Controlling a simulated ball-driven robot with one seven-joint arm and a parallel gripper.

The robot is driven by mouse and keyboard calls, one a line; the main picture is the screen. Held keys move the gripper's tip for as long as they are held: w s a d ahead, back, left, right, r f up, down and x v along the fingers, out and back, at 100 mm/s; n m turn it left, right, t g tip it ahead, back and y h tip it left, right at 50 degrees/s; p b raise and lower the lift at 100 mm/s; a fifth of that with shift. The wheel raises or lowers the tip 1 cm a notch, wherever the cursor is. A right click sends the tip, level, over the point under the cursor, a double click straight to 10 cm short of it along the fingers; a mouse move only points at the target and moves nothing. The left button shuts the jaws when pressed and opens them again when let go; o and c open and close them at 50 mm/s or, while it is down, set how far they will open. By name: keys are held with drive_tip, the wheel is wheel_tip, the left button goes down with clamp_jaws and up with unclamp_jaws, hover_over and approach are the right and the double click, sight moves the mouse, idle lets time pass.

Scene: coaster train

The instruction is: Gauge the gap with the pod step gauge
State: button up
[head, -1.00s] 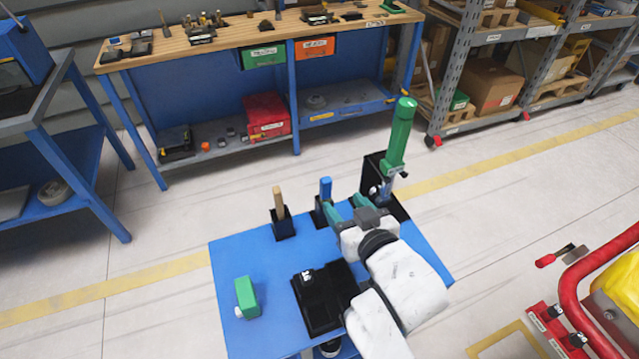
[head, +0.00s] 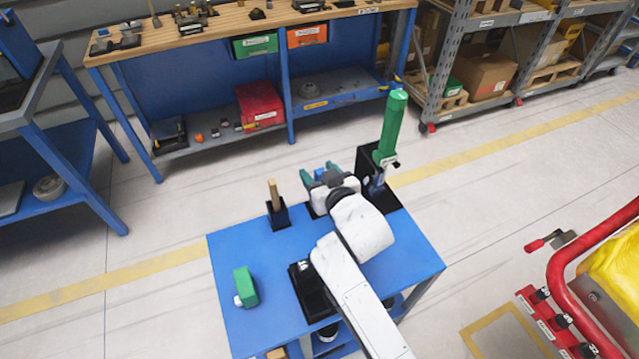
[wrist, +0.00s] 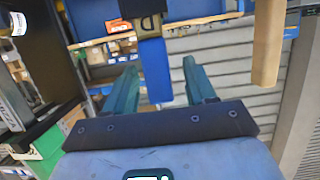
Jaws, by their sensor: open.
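My gripper (head: 319,173) is open at the back edge of the blue table (head: 228,262). In the wrist view, which looks upside down, a blue handle (wrist: 154,72) in a black holder stands between the two teal fingers (wrist: 159,88), with room showing on both sides. A tall green cylinder (head: 391,125) stands upright at a black stand on the right. I cannot tell which thing is the step gauge.
A green block (head: 246,287) with a white knob lies at the table's left. A black tray (head: 306,288) is partly hidden by my arm. The workbench (head: 250,25) stands behind, and a red-framed cart (head: 570,270) is at the right. Floor is clear between.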

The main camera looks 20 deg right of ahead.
drive_tip(key=shift+c, duration=0.3)
clamp_jaws()
idle(0.4)
wheel_tip(320, 180, up, 10)
drive_tip(key=shift+r, duration=0.1)
idle(0.3)
